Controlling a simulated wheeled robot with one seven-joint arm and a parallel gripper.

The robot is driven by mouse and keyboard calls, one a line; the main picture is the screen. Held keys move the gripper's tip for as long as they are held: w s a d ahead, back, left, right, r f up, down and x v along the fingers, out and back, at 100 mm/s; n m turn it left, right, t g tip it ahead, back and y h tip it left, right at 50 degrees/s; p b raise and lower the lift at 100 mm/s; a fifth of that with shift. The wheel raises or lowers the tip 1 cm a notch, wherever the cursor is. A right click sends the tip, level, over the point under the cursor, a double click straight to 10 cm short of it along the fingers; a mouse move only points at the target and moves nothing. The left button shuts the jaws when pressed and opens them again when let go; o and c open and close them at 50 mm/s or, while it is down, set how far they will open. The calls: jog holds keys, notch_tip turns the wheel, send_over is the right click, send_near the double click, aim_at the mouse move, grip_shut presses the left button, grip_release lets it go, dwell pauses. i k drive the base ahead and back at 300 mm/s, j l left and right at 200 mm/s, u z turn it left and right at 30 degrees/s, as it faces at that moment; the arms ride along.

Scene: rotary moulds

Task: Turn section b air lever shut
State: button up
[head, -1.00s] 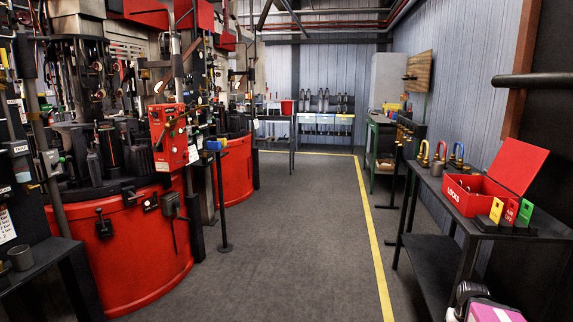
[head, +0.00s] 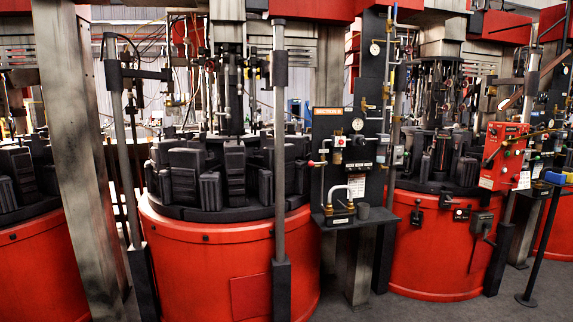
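A dark panel (head: 368,110) with an orange sign (head: 328,111) stands between two red moulding machines, right of the middle in the head view. The sign seems to read SECTION B, but the last letter is too small to be sure. The panel carries a round gauge (head: 357,124), a small red and white fitting (head: 340,141), a thin pipe with a red end (head: 311,163) and a white bent pipe (head: 338,188) with brass fittings. I cannot tell which part is the air lever or how it is turned. My gripper is not in view.
Red round machines (head: 225,262) and (head: 432,245) flank the panel. A red control box (head: 500,155) and a blue-topped post (head: 540,240) stand at the right. Grey floor (head: 420,307) is clear in front.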

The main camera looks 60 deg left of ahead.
aim_at(392, 82)
jog(key=u, duration=1.9)
